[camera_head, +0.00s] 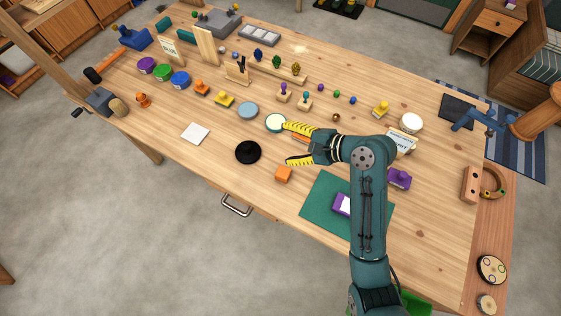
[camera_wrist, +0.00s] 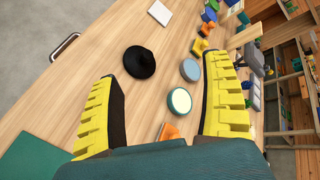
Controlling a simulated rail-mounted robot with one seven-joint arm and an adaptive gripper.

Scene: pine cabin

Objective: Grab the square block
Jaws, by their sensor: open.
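A small orange cube-shaped block (camera_head: 283,174) sits on the wooden table near its front edge, between the black cone-like piece and the green mat. It is the clearest square block in view. I cannot make it out in the wrist view, where the left finger may cover it. My gripper (camera_head: 298,144) is above the table, open and empty, its yellow-padded fingers spread wide. In the head view, one finger lies just above the block in the picture. The wrist view shows both fingers of my gripper (camera_wrist: 163,80) apart. Another orange piece (camera_wrist: 168,132) lies between them, partly hidden.
The black cone-like piece (camera_head: 248,152), a white-topped disc (camera_head: 276,122) and a grey-blue disc (camera_head: 248,110) are nearby. The green mat (camera_head: 320,198) with a purple item (camera_head: 341,204) lies right of the block. Bare wood surrounds the block.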

